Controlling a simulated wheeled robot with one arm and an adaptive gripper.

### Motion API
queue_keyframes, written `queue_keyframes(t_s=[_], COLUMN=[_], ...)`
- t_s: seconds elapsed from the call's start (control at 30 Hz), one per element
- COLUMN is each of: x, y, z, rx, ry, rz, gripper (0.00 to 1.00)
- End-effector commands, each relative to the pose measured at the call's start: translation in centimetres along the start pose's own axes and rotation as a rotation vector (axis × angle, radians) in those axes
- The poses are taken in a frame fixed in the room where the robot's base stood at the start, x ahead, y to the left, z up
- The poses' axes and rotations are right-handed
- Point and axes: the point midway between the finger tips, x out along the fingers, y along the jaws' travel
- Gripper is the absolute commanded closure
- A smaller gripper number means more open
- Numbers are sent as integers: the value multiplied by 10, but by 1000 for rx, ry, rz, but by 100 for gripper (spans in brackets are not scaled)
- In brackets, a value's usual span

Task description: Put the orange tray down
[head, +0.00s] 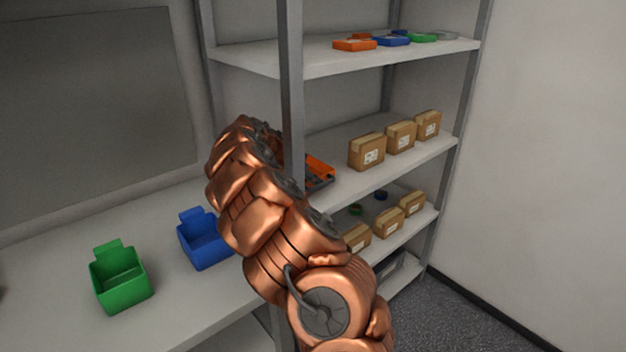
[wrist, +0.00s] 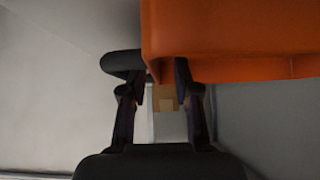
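The orange tray (head: 320,167) shows only in part in the head view, just right of the upright post, at the middle shelf's left end; my arm and the post hide the rest. In the wrist view the orange tray (wrist: 235,35) fills the upper right, very close. My gripper (wrist: 162,85) has its dark fingertips on either side of a narrow orange edge of the tray and appears shut on it. My gripper is hidden in the head view. I cannot tell whether the tray touches the shelf.
Several cardboard boxes (head: 367,152) stand along the middle shelf (head: 345,190), with more on the shelf below. Small coloured trays (head: 390,40) lie on the top shelf. A green bin (head: 120,277) and a blue bin (head: 202,240) stand on the bench at left. The post (head: 291,90) is close to my arm.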

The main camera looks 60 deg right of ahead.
Motion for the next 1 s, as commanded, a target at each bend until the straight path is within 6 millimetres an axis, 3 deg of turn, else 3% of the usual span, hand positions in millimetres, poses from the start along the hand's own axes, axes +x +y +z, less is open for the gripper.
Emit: queue_keyframes(t_s=[0.5,0.7,1.0], x=[-93,-108,-110], y=[-2,-2,-1], z=[2,1,1], rx=[1,1,0], ry=[1,1,1], rz=[-6,-6,-4], gripper=[69,69,69])
